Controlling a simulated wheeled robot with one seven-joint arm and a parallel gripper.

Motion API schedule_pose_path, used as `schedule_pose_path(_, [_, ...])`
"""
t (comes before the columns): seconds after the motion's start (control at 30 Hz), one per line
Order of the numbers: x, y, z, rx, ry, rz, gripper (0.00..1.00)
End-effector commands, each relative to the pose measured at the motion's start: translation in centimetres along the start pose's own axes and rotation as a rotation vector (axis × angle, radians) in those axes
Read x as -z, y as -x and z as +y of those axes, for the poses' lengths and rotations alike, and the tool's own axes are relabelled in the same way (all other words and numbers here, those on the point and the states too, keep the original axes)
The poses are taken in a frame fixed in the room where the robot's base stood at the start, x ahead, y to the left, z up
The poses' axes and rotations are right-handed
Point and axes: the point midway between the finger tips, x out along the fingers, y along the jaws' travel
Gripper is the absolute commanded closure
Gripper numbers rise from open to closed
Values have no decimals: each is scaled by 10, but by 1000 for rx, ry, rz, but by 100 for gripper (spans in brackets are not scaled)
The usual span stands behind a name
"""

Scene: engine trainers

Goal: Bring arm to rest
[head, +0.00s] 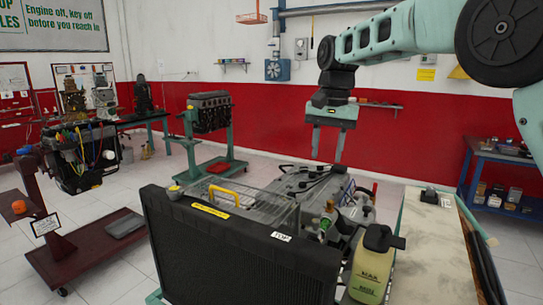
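My arm reaches in from the upper right, bent at a large dark joint, with its wrist hanging down near the top middle. My gripper (327,150) points downward in front of the red wall. Its two fingers appear apart, with red wall showing between them and nothing visible held. It hangs above and behind the engine trainer (310,190) in the head view. The lower fingertips are small and partly hard to make out against the trainer.
A black radiator (240,250) fronts the trainer, with a yellow-green bottle (370,264) beside it. A worktop (430,250) lies at right, a blue shelf unit (500,180) behind. Engines on stands (208,113) (85,155) stand left. Pale floor (150,180) is open between them.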

Motion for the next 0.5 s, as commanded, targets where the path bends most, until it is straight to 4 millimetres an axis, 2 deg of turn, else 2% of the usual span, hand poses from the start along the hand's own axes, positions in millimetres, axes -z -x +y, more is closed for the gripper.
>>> schedule_pose_path(0.03, [-19, -10, -2, 10, 53, -13, 61])
schedule_pose_path(0.27, [-106, -50, -3, 51, 311, -36, 61])
schedule_pose_path(0.5, [-204, -97, 20, 61, 588, -37, 61])
